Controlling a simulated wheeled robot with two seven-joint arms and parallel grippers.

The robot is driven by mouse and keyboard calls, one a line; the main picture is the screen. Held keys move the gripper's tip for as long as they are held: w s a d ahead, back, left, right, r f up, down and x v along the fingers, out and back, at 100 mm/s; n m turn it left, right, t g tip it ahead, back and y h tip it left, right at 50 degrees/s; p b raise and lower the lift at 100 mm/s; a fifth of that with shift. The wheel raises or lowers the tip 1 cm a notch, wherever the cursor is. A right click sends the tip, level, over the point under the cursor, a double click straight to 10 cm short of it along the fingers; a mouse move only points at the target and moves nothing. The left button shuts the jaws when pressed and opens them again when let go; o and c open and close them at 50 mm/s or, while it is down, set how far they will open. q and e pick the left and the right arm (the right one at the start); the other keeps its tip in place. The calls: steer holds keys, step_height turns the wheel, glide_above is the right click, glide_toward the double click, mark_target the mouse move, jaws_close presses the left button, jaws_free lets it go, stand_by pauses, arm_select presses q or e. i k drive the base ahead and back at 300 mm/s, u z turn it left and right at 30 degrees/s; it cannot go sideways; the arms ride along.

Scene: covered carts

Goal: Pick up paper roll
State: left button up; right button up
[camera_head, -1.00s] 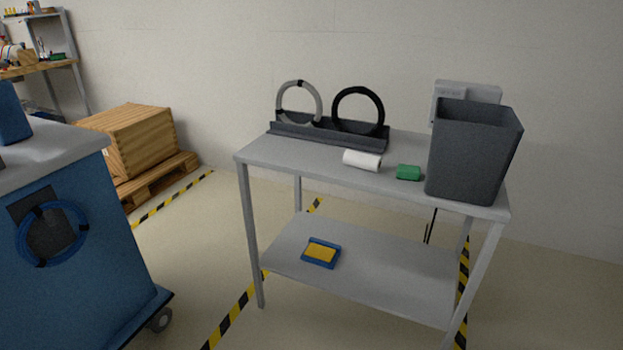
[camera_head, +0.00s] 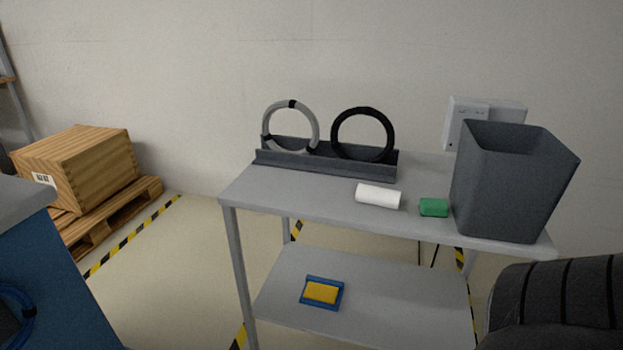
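The white paper roll (camera_head: 378,196) lies on its side on the top shelf of the grey table (camera_head: 290,197), near the front edge. A green block (camera_head: 433,207) lies just to its right, apart from it. Part of my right arm shows at the lower right, in front of the table's right end. Neither gripper is in view.
A dark grey bin (camera_head: 508,185) stands at the table's right end. A rack (camera_head: 325,163) with a grey ring and a black ring stands at the back. A blue tray with a yellow piece (camera_head: 321,293) lies on the lower shelf. A blue cart (camera_head: 50,260) stands at left.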

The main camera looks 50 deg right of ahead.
mark_target(388, 199)
steer(key=z, duration=0.2)
steer(key=i, duration=0.85)
steer(key=z, duration=0.6)
